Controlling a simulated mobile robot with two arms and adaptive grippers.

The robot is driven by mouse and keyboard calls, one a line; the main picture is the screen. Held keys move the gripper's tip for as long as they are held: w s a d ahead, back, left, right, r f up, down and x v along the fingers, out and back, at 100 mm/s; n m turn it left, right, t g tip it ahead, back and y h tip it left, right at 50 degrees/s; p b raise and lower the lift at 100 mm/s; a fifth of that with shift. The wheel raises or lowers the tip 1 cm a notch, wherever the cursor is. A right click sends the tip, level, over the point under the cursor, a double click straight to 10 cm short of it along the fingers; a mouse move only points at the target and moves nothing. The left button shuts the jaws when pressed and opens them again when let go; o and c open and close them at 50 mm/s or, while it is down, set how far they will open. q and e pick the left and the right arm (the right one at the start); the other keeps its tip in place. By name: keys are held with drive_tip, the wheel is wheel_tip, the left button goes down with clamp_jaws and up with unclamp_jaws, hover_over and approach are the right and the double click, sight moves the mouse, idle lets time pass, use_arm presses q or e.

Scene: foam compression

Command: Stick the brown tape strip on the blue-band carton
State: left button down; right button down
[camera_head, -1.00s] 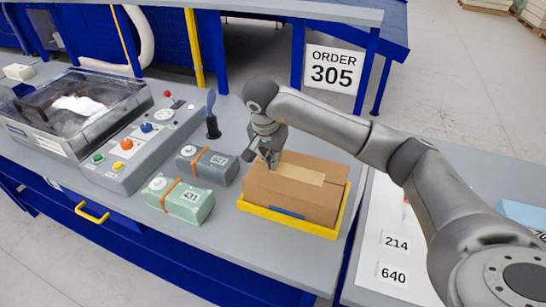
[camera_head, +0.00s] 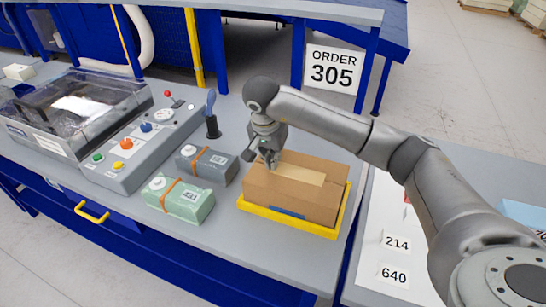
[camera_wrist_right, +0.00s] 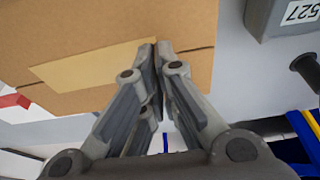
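The brown carton (camera_head: 292,201) sits in a yellow tray, with a blue band (camera_head: 287,213) low on its front side. The pale brown tape strip (camera_head: 300,174) lies along the carton's top; it also shows in the wrist view (camera_wrist_right: 85,67). My right gripper (camera_head: 268,163) is over the top's left end. Its fingertips (camera_wrist_right: 157,46) are close together at the strip's end and look shut on it. The fingers hide that end, so the grip itself is not clear. My left gripper is not in view.
The yellow tray (camera_head: 280,225) surrounds the carton's base. A grey block (camera_head: 207,165) and a green block (camera_head: 178,199), both with orange bands, stand left of it. A dark-blue-handled tool (camera_head: 211,115) and a machine with a control panel (camera_head: 150,140) are further left. An order 305 sign (camera_head: 333,69) stands behind.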

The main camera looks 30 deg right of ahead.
drive_tip(key=shift+s+f, duration=0.1)
drive_tip(key=shift+f, duration=0.1)
drive_tip(key=c, duration=1.6)
unclamp_jaws()
drive_tip(key=shift+o, duration=0.2)
drive_tip(key=shift+r, duration=0.15)
drive_tip(key=shift+r+p, duration=2.05)
drive_tip(key=shift+r, duration=1.45)
